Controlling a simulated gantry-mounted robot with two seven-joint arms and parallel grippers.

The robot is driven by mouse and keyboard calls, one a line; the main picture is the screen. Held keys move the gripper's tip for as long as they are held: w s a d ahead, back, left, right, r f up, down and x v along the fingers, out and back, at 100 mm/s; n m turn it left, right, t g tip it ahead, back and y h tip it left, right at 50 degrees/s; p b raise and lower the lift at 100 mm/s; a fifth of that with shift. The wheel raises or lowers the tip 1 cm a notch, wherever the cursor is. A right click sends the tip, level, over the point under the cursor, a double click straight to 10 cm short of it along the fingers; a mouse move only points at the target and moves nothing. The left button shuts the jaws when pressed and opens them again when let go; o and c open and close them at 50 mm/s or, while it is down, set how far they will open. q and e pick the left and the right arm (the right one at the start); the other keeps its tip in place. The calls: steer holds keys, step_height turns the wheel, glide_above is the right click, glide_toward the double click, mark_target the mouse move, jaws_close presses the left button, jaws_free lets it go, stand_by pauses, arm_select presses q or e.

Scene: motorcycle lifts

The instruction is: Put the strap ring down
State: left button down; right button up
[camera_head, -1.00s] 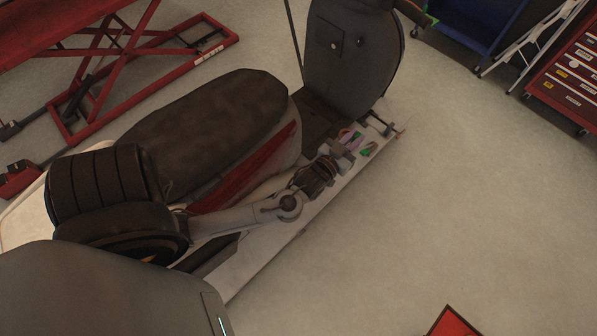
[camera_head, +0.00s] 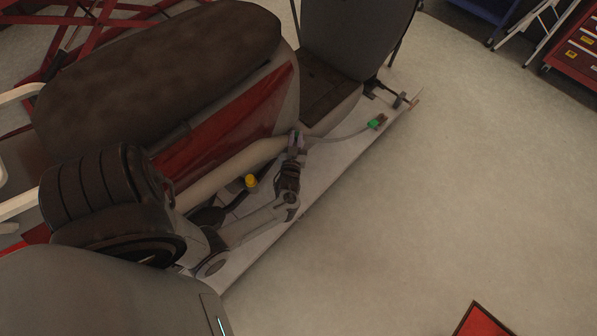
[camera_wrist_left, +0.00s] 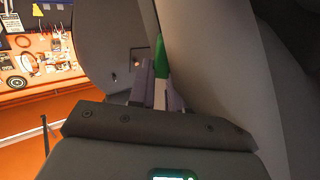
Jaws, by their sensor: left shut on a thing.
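My left gripper (camera_head: 297,145) is shut on one end of a strap, the strap ring, beside the scooter's lower side. In the left wrist view, a green and white piece (camera_wrist_left: 159,72) stands between the fingers; the ring's shape is mostly hidden. A thin grey strap (camera_head: 340,138) runs from the gripper to a green end piece (camera_head: 377,121) near the outer edge of the lift platform (camera_head: 330,165). The scooter (camera_head: 215,125), with a dark seat and red side panel, stands on the lift. My right gripper is not in view.
A yellow-capped part (camera_head: 250,181) sits close to my left arm. A dark upright panel (camera_head: 350,40) rises beyond the gripper. Open floor (camera_head: 450,190) lies right of the lift. A red tool cabinet (camera_head: 578,50) stands at the far right.

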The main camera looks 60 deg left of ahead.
arm_select(q)
steer(key=d+f+g+b, duration=0.1)
steer(key=d+f+b, duration=0.1)
steer(key=f+b, duration=0.7)
steer(key=s+d+f+n+y+b, duration=0.1)
steer(key=d+f+b, duration=0.1)
steer(key=f+b, duration=0.7)
steer(key=s+d+f+g+b, duration=0.1)
steer(key=f+b, duration=0.8)
steer(key=f, duration=1.1)
steer(key=shift+d+f+n+g+b, duration=0.1)
steer(key=shift+d+n+g+b, duration=0.25)
steer(key=shift+d, duration=0.4)
steer(key=c, duration=1)
jaws_free()
steer(key=shift+w, duration=0.1)
